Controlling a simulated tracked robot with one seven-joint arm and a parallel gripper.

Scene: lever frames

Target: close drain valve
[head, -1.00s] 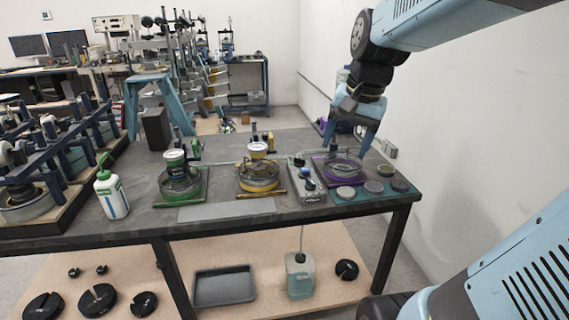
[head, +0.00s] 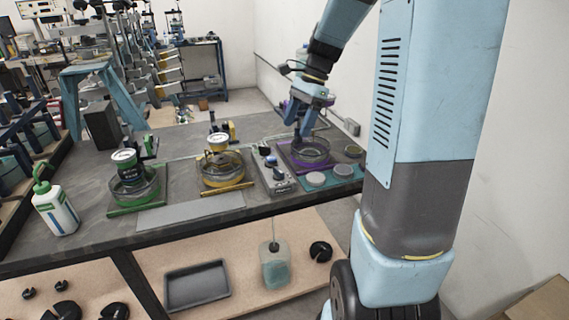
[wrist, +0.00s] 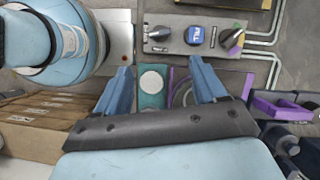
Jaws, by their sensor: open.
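A grey control box (head: 276,178) stands on the bench between the yellow and purple stations. It also shows at the top of the wrist view (wrist: 210,50), with a dark knob (wrist: 158,33) at left, a round blue button (wrist: 194,35) in the middle and a dark knob (wrist: 232,38) at right. I cannot tell which control is the drain valve. My gripper (head: 296,128) is open over the purple station (head: 312,153). In the wrist view my gripper (wrist: 163,80) has its fingers spread and no held object shows between them. The box appears beyond the fingertips.
A yellow station (head: 223,171) and a green station (head: 134,188) stand left of the box. Pale discs (head: 315,179) lie on a teal mat at right. A green-capped bottle (head: 57,208) is at left. Thin pipes (wrist: 262,42) run from the box.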

